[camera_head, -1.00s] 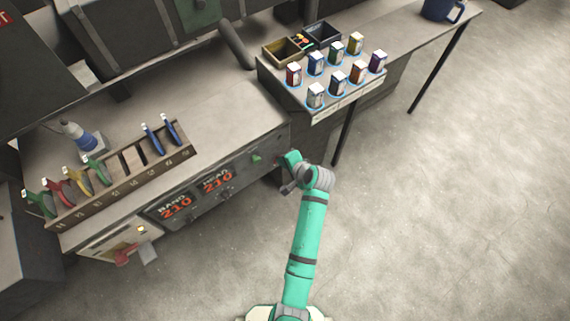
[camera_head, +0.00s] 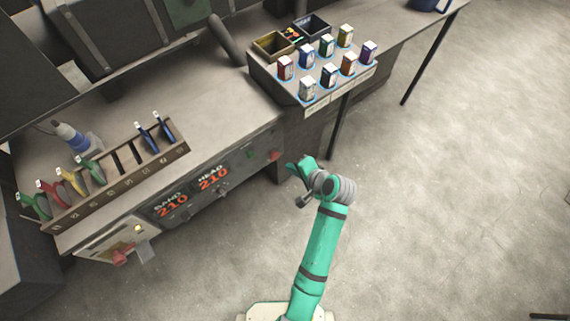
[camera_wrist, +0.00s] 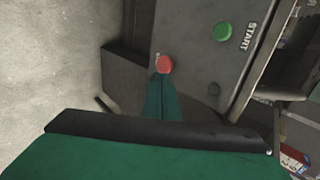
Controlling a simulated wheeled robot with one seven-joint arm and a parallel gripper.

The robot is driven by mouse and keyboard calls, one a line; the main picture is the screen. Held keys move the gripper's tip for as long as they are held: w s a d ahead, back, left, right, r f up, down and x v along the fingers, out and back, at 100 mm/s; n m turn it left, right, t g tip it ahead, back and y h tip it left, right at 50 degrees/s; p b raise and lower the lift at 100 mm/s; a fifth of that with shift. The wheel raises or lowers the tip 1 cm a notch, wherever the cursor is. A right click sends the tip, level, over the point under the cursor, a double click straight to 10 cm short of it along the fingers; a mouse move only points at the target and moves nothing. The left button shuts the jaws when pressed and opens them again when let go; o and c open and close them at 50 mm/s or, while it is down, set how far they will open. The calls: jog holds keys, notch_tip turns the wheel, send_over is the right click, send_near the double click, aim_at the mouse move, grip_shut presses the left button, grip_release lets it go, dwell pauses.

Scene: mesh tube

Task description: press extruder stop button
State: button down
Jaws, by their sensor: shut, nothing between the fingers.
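A red round button (camera_head: 274,155) sits at the right end of the control panel (camera_head: 232,178) on the bench front. It also shows in the wrist view (camera_wrist: 164,64), just beyond my fingertips. A green button (camera_wrist: 222,31) labelled START is beside it. My gripper (camera_head: 291,166) is just right of and below the red button in the head view. In the wrist view my gripper (camera_wrist: 163,82) has its fingers together, empty, pointing at the red button. Their tips overlap its lower edge; I cannot tell whether they touch.
Displays reading 210 (camera_head: 212,178) are left of the buttons. A rack (camera_head: 120,185) of coloured-handled tools stands on the bench. A shelf (camera_head: 318,103) of small coloured containers juts out above my gripper. Another red knob (camera_head: 122,257) is at lower left. Open floor lies right.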

jog(key=shift+v, duration=1.2)
jog(key=shift+d, duration=0.15)
jog(key=s+f+n+t+h, duration=0.2)
jog(key=s+h, duration=0.1)
jog(key=s, duration=0.5)
jog(key=s+f+n+t+h, duration=0.1)
jog(key=s+f+n+h, duration=0.1)
jog(key=s, duration=0.7)
jog(key=s+a+r+n+t, duration=0.2)
jog(key=s+r+n, duration=0.1)
jog(key=s+r, duration=0.3)
jog(key=s+a+r+n+t, duration=0.2)
jog(key=s+a+r+n, duration=0.1)
jog(key=s+r, duration=0.4)
notch_tip(320, 180, up, 3)
jog(key=shift+s+f+n+t+h, duration=0.2)
jog(key=shift+s+n+t+h, duration=0.1)
jog(key=shift+n+t, duration=0.1)
